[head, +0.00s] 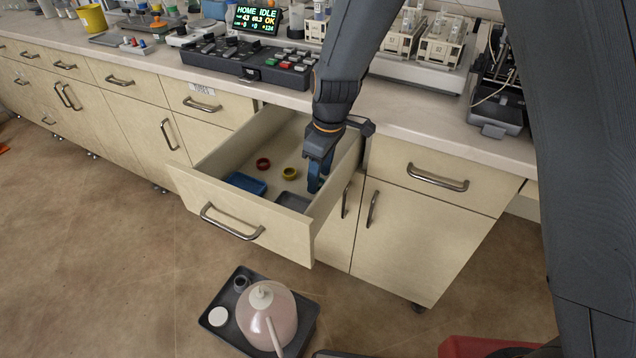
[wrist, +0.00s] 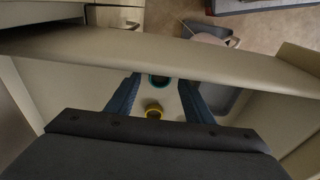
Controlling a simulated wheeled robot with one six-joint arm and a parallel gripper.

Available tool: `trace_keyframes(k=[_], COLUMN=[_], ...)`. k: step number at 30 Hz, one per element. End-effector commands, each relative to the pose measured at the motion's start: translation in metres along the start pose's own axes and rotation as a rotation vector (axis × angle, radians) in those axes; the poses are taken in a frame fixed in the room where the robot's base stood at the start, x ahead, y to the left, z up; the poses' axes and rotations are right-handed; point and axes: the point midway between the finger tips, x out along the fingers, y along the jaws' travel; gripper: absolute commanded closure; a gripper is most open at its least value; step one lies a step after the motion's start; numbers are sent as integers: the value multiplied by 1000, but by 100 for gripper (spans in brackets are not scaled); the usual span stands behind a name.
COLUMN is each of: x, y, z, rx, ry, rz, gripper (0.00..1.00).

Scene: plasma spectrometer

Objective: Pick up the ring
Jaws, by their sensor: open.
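The open drawer (head: 243,216) holds several small rings. A red ring (head: 263,163) and a yellow ring (head: 289,173) lie on its floor, left of my gripper (head: 316,180) in the head view. My gripper is open, pointing down inside the drawer near its right side. In the wrist view a teal ring (wrist: 158,86) shows between the blue fingers of my gripper (wrist: 160,78), and a yellow ring (wrist: 154,112) shows closer to the gripper's body. The red ring is not visible there, and I cannot make out the teal ring in the head view. The fingers hold nothing visible.
A blue tray (head: 246,183) and a grey tray (head: 293,201) lie in the drawer near its front. The counter (head: 420,120) above carries instruments. A dark tray (head: 230,333) with a pinkish flask (head: 268,318) is in front of the drawer.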

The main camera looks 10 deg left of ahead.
Motion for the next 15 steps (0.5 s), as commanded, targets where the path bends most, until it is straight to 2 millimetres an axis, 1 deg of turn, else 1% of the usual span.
trace_keyframes(k=[1, 3, 10, 14, 15], x=[5, 8, 9, 9, 9], y=[0, 0, 0, 0, 0], z=[0, 0, 0, 0, 0], rx=[0, 0, 0, 0, 1], ry=[0, 1, 1, 1, 1], rz=[0, 1, 1, 1, 1], gripper=[52, 52, 52, 74, 81])
